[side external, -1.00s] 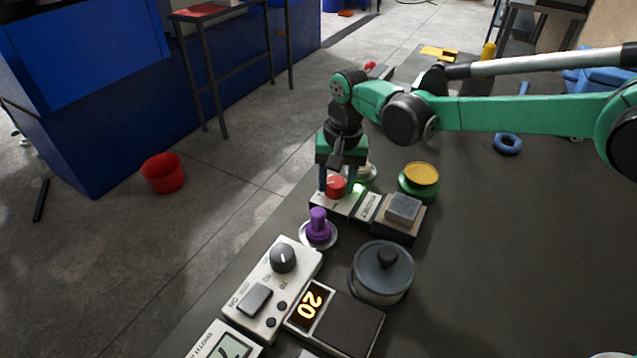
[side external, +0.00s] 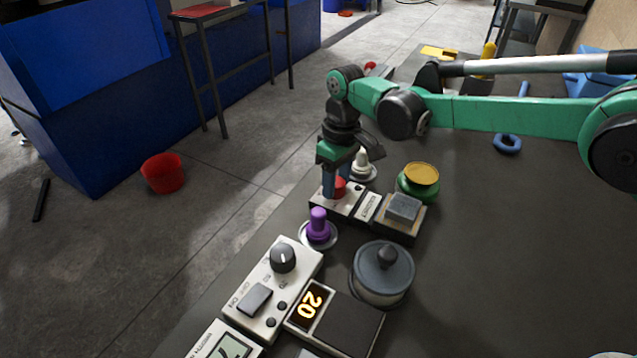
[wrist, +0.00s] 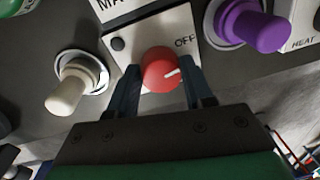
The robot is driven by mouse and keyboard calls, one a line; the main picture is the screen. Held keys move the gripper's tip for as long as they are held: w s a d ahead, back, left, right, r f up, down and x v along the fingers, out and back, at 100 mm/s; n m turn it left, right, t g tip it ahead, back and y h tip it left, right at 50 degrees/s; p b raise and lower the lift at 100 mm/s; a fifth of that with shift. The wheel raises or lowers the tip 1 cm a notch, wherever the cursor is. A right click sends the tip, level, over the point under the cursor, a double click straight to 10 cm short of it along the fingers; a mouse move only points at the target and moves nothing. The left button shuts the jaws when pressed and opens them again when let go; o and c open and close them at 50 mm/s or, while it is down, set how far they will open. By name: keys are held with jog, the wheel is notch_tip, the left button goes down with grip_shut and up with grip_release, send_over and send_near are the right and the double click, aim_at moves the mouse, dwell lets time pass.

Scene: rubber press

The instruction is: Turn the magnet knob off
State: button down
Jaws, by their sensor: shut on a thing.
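The red magnet knob (side external: 340,186) sits on a small white control box (side external: 325,204). The small round indicator (wrist: 117,44) on the box is dark. My gripper (side external: 334,188) points down over the box. In the wrist view my gripper (wrist: 158,72) has one finger on each side of the knob and is shut on it. Part of the knob is hidden behind a finger in the side view.
A purple-handled piece (side external: 319,228) and a white-handled piece (side external: 362,165) stand close on either side of the box. A grey block (side external: 403,208) on a stand and a green-and-yellow round container (side external: 420,178) are to the right. A heater unit (side external: 262,293) is nearer the camera.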

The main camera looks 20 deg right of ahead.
aim_at(337, 180)
jog(key=shift+n, duration=1.9)
jog(key=shift+c, duration=1.7)
grip_release()
jog(key=shift+r, duration=0.1)
jog(key=shift+w+r, duration=0.15)
jog(key=shift+r, duration=2.6)
